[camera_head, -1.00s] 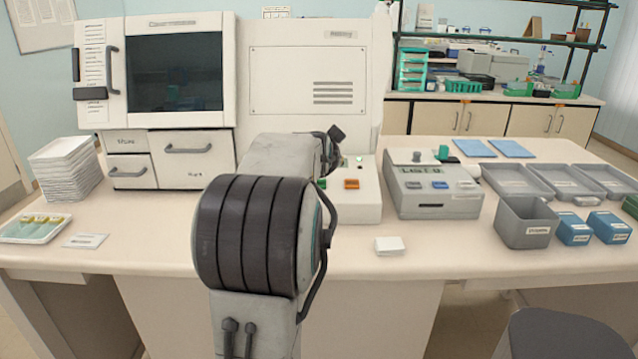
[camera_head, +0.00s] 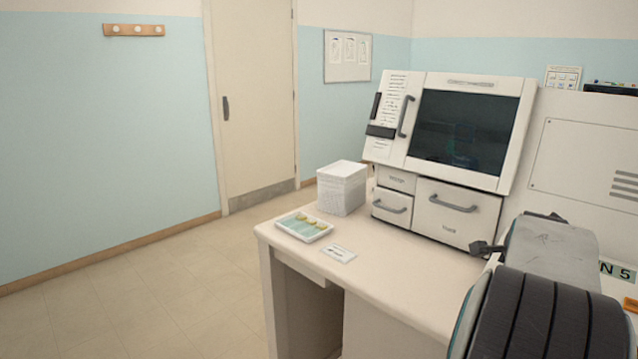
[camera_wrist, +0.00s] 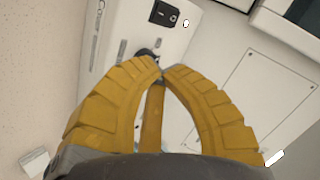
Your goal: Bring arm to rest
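My arm (camera_head: 545,290) shows at the lower right of the head view, folded in front of the staining machine. My gripper is hidden there behind the arm. In the wrist view my gripper (camera_wrist: 161,70) has two yellow ribbed fingers whose tips come together. A narrow yellow strip shows between the fingers, and no held object is seen. Beyond the fingertips is a white device (camera_wrist: 130,40) with a dark fitting on it. A pale panel (camera_wrist: 255,90) lies to the right.
The white bench (camera_head: 375,290) carries the staining machine (camera_head: 455,140), a stack of white trays (camera_head: 342,187), a tray with slides (camera_head: 304,227) and a small card (camera_head: 339,253). The floor (camera_head: 150,300) left of the bench is clear, with a door (camera_head: 250,100) behind.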

